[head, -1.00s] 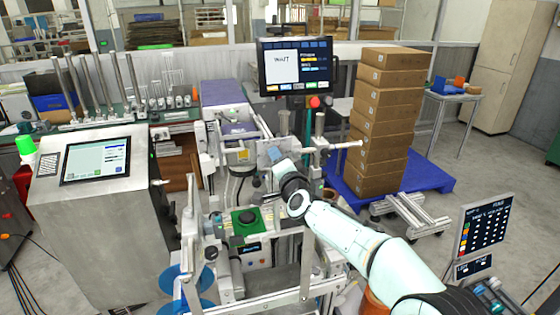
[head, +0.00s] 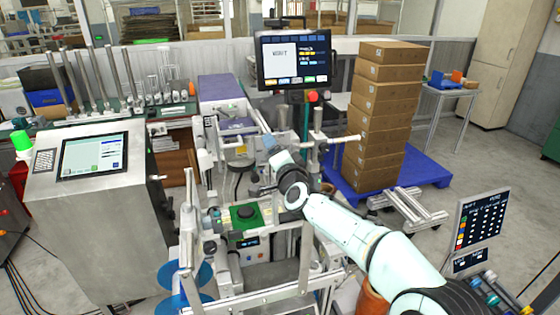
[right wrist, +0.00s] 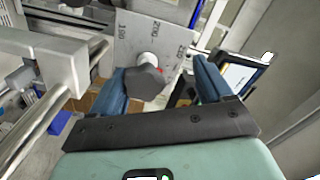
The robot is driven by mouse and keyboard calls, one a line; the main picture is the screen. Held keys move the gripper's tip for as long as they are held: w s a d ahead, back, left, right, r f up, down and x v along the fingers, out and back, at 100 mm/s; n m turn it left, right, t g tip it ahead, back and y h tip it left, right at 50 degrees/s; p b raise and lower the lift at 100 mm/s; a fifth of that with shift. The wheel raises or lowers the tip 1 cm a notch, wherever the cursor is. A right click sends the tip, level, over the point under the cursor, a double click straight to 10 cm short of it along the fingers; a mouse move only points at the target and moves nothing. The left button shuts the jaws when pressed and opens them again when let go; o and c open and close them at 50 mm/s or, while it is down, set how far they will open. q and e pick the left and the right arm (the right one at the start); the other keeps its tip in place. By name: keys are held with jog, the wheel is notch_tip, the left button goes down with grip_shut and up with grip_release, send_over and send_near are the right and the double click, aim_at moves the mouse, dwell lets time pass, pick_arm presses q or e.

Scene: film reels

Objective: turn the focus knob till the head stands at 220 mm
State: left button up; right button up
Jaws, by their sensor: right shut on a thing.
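The dark, many-sided focus knob (right wrist: 143,83) shows in the right wrist view, in front of a pale scale plate (right wrist: 130,42). The plate carries printed numbers, among them 190 and 200, and a small red mark shows beside the knob's shaft. My right gripper (right wrist: 160,78) has its blue fingers on either side of the knob and is shut on it. In the head view my right gripper (head: 270,144) is at the middle of the machine, and my arm hides the knob there. My left gripper is not in view.
A monitor (head: 294,62) stands behind the machine. A metal console (head: 105,215) is at left. Stacked cartons (head: 382,115) stand on a blue pallet (head: 425,166) at right. Metal rails (right wrist: 40,118) run close to the gripper's left in the right wrist view.

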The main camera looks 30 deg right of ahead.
jog(key=b+v, duration=0.1)
jog(key=v, duration=1.2)
jog(key=shift+b, duration=0.35)
jog(key=shift+a+r, duration=0.1)
jog(key=w+d+n+p, duration=0.1)
jog(key=w+n, duration=0.2)
jog(key=w, duration=0.1)
jog(key=w+d+f+n+p, duration=0.1)
jog(key=w+n, duration=0.3)
jog(key=w+d+f+n+p, duration=0.1)
jog(key=w+n, duration=0.2)
jog(key=w, duration=0.2)
jog(key=shift+d+n, duration=0.35)
jog(key=shift+n, duration=0.05)
jog(key=shift+s, duration=0.1)
jog(key=shift+r, duration=0.1)
